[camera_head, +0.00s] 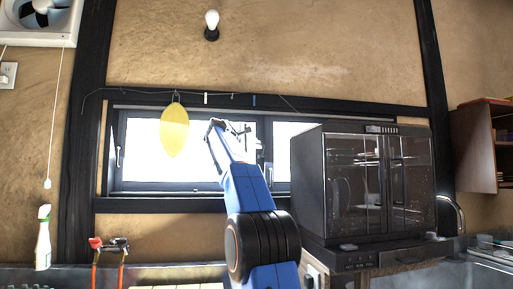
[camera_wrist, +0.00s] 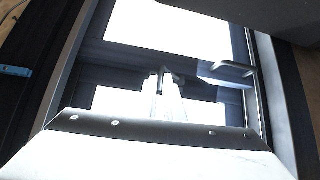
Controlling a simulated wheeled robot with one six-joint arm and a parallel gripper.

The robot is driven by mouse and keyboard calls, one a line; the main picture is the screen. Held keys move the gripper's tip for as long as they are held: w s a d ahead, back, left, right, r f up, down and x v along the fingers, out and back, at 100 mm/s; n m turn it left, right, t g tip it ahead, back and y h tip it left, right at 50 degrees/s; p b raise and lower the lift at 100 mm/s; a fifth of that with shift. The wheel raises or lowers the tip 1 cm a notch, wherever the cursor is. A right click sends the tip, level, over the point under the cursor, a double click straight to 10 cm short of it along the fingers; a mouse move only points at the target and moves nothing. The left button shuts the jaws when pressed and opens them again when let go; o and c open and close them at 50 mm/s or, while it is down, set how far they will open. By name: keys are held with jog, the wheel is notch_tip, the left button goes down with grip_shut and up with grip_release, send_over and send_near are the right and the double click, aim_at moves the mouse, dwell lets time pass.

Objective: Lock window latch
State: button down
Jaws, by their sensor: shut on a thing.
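The window (camera_head: 190,188) is a long, dark-framed opening with bright panes on the clay wall. My gripper (camera_head: 236,130) is raised in front of its right part, partly edge-on in the head view. In the wrist view, my gripper's fingers (camera_wrist: 166,88) come together over the dark bar between the panes. They are shut on a small dark piece there, the window latch (camera_wrist: 166,72), mostly hidden by the fingers. A grey handle (camera_wrist: 235,68) stands on the same bar to the right, apart from the fingers. Glare blurs the latch's exact angle.
A black glass-doored cabinet (camera_head: 312,185) stands close right of my arm and covers the window's right end. A yellow oval (camera_head: 174,131) hangs before the left pane. A spray bottle (camera_head: 43,240) and a red-handled tool (camera_head: 96,243) are at lower left.

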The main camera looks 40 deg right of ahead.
jog(key=shift+w+d+r+n+y, duration=0.2)
jog(key=shift+w+r+n+y, duration=0.1)
jog(key=shift+n+y, duration=0.2)
jog(key=c, duration=1.9)
grip_release()
jog(key=v, duration=1.7)
jog(key=shift+a+r, duration=0.2)
jog(key=shift+a, duration=0.05)
jog(key=shift+w, duration=0.1)
